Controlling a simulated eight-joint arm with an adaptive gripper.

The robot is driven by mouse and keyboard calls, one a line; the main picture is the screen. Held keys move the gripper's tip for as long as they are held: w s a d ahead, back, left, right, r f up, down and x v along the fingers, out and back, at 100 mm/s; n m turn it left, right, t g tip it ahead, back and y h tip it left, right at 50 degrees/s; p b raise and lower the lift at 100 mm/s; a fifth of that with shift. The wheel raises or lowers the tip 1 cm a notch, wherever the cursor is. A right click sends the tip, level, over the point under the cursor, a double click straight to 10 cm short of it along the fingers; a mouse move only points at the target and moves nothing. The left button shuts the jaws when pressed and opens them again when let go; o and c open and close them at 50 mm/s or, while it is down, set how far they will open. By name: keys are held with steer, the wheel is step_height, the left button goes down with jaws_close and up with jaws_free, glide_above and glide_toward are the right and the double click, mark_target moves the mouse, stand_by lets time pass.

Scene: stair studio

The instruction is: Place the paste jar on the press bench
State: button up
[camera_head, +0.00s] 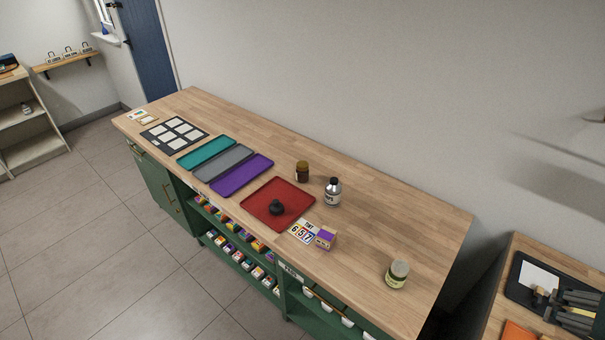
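A squat pale jar with a light lid and a yellowish label (397,274) stands upright near the right end of the long wooden-topped green bench (350,235). It looks most like the paste jar, but its label is too small to read. A small brown jar (302,172) and a silvery bottle with a dark cap (333,192) stand upright farther back on the same bench. A second wooden-topped bench (505,290) is partly in view at the lower right. I cannot tell which bench is the press bench. My gripper is not in view.
A red tray (258,192) holds a black knobbed object (277,207). Purple (240,178), grey and teal trays lie to its left. Number cards (302,232) and a small box (325,239) sit at the front edge. The bench top around the pale jar is clear.

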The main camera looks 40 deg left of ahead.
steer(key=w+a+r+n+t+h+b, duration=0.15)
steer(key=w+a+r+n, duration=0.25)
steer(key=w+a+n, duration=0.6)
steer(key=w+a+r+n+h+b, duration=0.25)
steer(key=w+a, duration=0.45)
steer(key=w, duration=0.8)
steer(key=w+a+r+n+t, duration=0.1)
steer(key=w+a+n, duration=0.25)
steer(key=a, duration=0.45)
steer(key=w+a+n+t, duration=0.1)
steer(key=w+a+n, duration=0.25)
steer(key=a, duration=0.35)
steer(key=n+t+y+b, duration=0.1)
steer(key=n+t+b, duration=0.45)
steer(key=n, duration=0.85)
glide_above(298, 169)
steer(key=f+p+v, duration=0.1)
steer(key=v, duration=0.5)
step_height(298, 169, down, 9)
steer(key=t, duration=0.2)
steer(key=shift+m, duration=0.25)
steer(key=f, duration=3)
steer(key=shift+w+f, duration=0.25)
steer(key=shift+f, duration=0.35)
